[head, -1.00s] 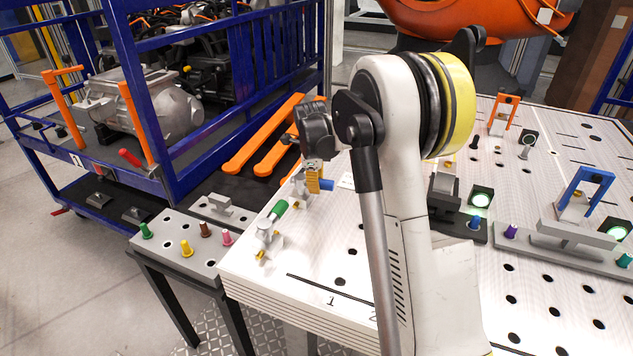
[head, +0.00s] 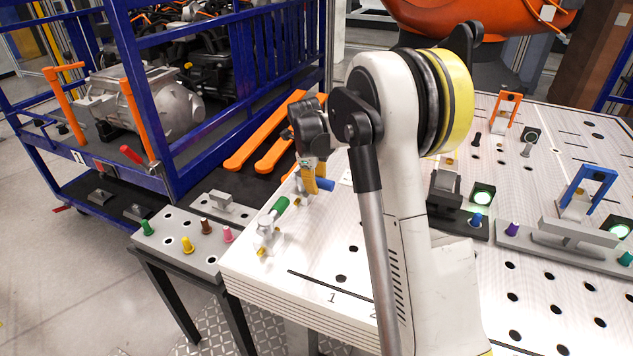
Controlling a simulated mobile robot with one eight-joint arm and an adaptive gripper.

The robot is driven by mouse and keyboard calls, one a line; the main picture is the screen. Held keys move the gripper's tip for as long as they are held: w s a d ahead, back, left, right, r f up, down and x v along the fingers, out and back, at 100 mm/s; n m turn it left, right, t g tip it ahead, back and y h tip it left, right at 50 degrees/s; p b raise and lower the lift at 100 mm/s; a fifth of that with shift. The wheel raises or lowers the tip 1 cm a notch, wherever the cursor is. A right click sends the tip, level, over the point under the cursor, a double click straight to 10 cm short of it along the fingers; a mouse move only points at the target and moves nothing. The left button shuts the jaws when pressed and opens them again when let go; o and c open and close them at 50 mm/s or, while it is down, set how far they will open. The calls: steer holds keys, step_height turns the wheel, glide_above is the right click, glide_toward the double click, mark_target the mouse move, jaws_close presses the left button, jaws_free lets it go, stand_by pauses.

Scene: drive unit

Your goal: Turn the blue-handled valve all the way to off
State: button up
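The blue handle (head: 324,186) of a valve shows near the left edge of the white perforated table, pointing right; the valve's body is mostly hidden behind my gripper. My gripper (head: 311,183), with yellow-orange fingers, points down right beside the blue handle, on its left. The gap between the fingers is not visible, so I cannot tell whether they are open, shut or touching the handle. A second valve with a green handle (head: 279,207) stands nearer the front on the same table edge, its handle angled up to the right.
A grey side stand (head: 170,240) with several coloured pegs adjoins the table (head: 300,310) on the left. A blue-railed cart with a motor (head: 150,105) and orange bars (head: 255,150) stands behind. Black and grey fixtures (head: 458,212) occupy the table's right.

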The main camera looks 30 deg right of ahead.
steer(key=shift+o, duration=1)
steer(key=v, duration=1.2)
stand_by(0.5)
